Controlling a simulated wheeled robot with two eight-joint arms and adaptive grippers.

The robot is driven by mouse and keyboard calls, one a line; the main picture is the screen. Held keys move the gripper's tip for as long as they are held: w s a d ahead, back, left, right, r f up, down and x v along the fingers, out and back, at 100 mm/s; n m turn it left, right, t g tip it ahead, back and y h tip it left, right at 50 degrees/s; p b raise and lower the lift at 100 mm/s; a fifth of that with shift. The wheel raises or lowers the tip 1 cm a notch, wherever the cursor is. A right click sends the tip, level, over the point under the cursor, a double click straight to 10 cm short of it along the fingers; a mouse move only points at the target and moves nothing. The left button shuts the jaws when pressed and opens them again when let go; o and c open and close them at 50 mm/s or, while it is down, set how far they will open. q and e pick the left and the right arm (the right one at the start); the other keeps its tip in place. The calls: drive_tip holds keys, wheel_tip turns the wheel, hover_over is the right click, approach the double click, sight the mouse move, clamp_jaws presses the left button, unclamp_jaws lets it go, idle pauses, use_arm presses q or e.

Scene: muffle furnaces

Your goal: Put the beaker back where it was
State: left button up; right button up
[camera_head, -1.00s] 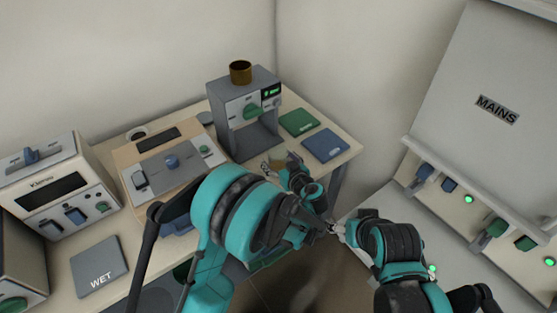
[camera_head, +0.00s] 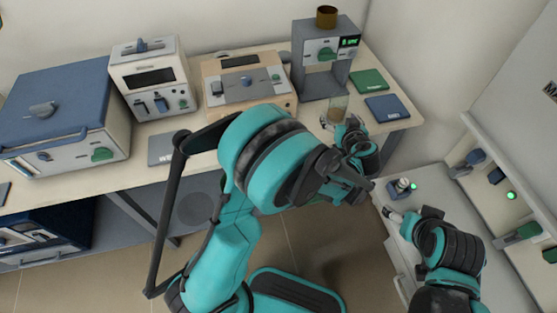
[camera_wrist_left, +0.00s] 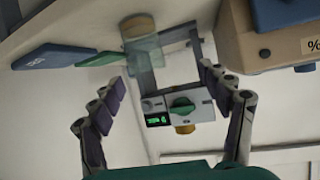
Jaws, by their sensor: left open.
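The beaker (camera_head: 338,107) is clear with amber-brown at its bottom. It stands on the wooden bench in front of the grey stand-like device (camera_head: 322,72). My left gripper (camera_head: 340,123) is open beside the beaker, on its near side. In the left wrist view the beaker (camera_wrist_left: 146,48) appears inverted, ahead of and between the spread fingers (camera_wrist_left: 163,80), with no visible grip on it. Whether a finger touches it, I cannot tell. My right gripper (camera_head: 388,213) is over the right-hand bench, its fingers too small to judge.
A brown cup (camera_head: 326,16) sits on top of the grey device. A green pad (camera_head: 369,81) and a blue pad (camera_head: 387,108) lie right of it. A beige box (camera_head: 246,88) stands left, with furnaces (camera_head: 152,77) further left. The right bench has switches (camera_head: 470,162).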

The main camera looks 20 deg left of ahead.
use_arm(q)
drive_tip(key=s+a+r+m+g+h, duration=0.2)
drive_tip(key=s+a+r+g, duration=0.3)
drive_tip(key=s+a, duration=0.8)
drive_tip(key=s+m+h, duration=0.2)
drive_tip(key=s+h, duration=0.1)
drive_tip(key=s, duration=1.3)
drive_tip(key=shift+d+f+h, duration=0.15)
drive_tip(key=shift+d+h, duration=0.05)
drive_tip(key=shift+h, duration=0.1)
